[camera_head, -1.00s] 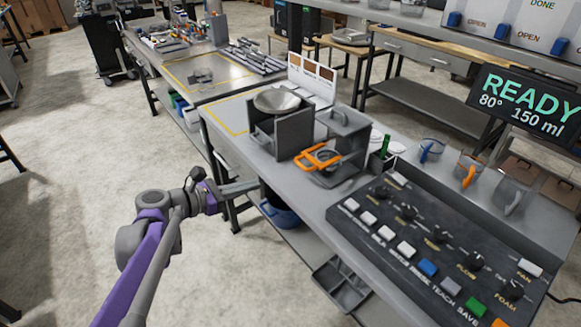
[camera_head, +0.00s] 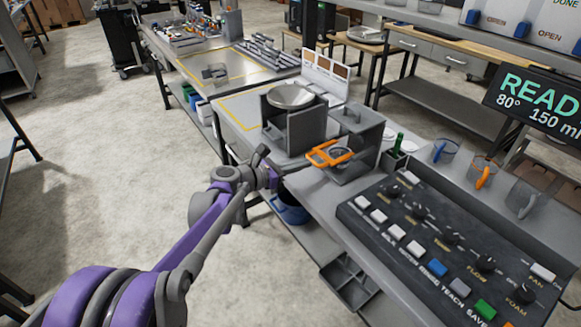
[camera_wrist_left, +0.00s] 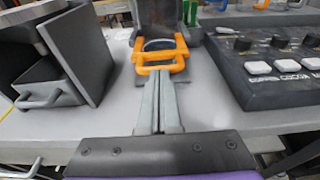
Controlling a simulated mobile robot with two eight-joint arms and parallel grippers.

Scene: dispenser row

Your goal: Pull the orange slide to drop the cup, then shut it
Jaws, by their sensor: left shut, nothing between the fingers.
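The orange slide (camera_head: 330,154) sticks out of the front of the grey dispenser housing (camera_head: 368,135) on the bench. In the left wrist view the slide (camera_wrist_left: 160,52) is a flat orange frame with a looped handle facing me. A grey round opening or cup rim shows inside the frame; I cannot tell which. My left gripper (camera_head: 304,164) is shut and empty, its fingers pointing at the handle. In the left wrist view the fingertips (camera_wrist_left: 160,74) lie right at the handle's front bar; contact is unclear. My right gripper is out of view.
A grey stand with a round metal dish (camera_head: 290,96) stands left of the dispenser. A dark control panel (camera_head: 425,225) with buttons and knobs lies to the right. Cups with coloured handles (camera_head: 483,175) stand behind it. A blue bin (camera_head: 290,208) sits below the bench.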

